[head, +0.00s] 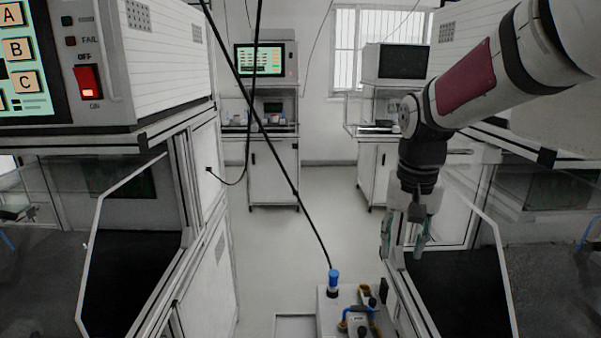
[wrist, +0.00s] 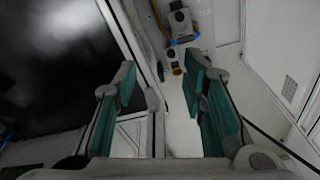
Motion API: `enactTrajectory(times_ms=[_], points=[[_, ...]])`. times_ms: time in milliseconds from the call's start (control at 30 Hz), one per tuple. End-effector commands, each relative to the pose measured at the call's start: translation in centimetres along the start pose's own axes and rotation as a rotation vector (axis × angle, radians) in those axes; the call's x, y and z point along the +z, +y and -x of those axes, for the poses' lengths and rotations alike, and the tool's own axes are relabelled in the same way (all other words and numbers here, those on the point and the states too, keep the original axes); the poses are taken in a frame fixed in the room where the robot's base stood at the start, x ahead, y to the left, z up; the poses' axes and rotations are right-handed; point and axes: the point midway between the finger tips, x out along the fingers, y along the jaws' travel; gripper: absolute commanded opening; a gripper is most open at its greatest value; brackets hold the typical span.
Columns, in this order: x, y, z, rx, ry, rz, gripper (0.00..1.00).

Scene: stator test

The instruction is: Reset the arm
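My arm reaches in from the upper right of the head view and bends down at the elbow. My gripper (head: 405,250) hangs pointing down in front of the right-hand machine. In the wrist view my gripper (wrist: 162,85) shows two fingers with green pads, spread apart with a clear gap. Nothing is between the fingers; the floor and part of a small unit show beyond them.
A white unit (head: 330,322) with a blue connector (head: 333,280) stands low at the bottom centre, a black cable rising from it. Test machines flank both sides; the left has a red switch (head: 88,82). Cabinets (head: 273,172) stand at the back. The middle floor (head: 300,230) is clear.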

Motion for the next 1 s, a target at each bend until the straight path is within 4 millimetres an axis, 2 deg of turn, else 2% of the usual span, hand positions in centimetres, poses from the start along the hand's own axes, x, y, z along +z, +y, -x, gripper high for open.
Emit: enactTrajectory(times_ms=[33, 100, 200, 400, 600, 700, 833, 1000], points=[[1.9, 0.7, 2.3, -0.005, 0.022, 0.020, 0.38], [4.2, 1.5, 4.3, -0.010, 0.043, 0.049, 0.38], [7.5, 2.6, 6.9, -0.017, 0.076, 0.091, 0.38], [14.4, 5.0, 10.7, -0.031, 0.140, 0.173, 0.38], [20.9, 7.2, 12.5, -0.044, 0.202, 0.251, 0.38], [23.2, 8.0, 12.7, -0.049, 0.225, 0.282, 0.38], [25.0, 8.5, 12.7, -0.053, 0.244, 0.308, 0.38], [25.7, 8.7, 12.5, -0.054, 0.250, 0.319, 0.38]])
